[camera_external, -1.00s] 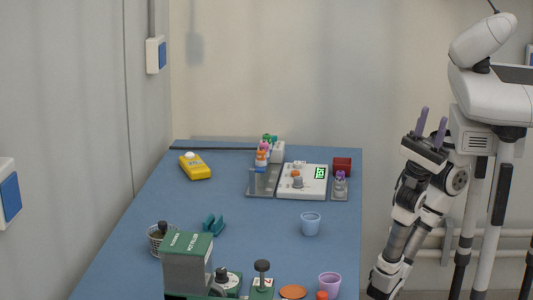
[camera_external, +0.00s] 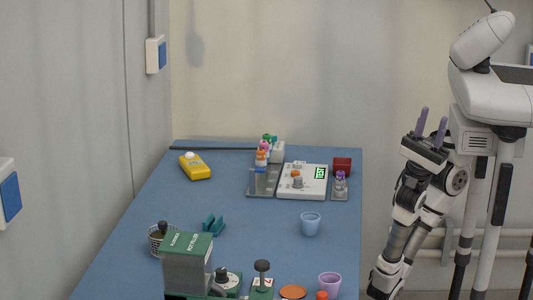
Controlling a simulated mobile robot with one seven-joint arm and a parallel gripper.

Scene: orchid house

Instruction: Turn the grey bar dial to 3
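A green and grey machine labelled as a pot filler (camera_external: 188,262) stands at the front of the blue table. Beside its body is a round white dial with a dark grey knob (camera_external: 222,275); its numbers and exact pointing are too small to read. A white device (camera_external: 312,188) farther back carries a small grey knob (camera_external: 298,182) and a lit green display. I cannot tell for sure which of the two is the grey bar dial. My gripper (camera_external: 431,122) is raised right of the table, far from both, with its two purple-grey fingers apart and nothing between them.
On the table (camera_external: 260,225) are a yellow handheld device (camera_external: 195,166), a blue cup (camera_external: 310,224), a purple cup (camera_external: 330,284), a teal holder (camera_external: 213,223), a mesh pot (camera_external: 156,240), a red box (camera_external: 342,164) and a black-knobbed stand (camera_external: 262,280). The centre left is clear.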

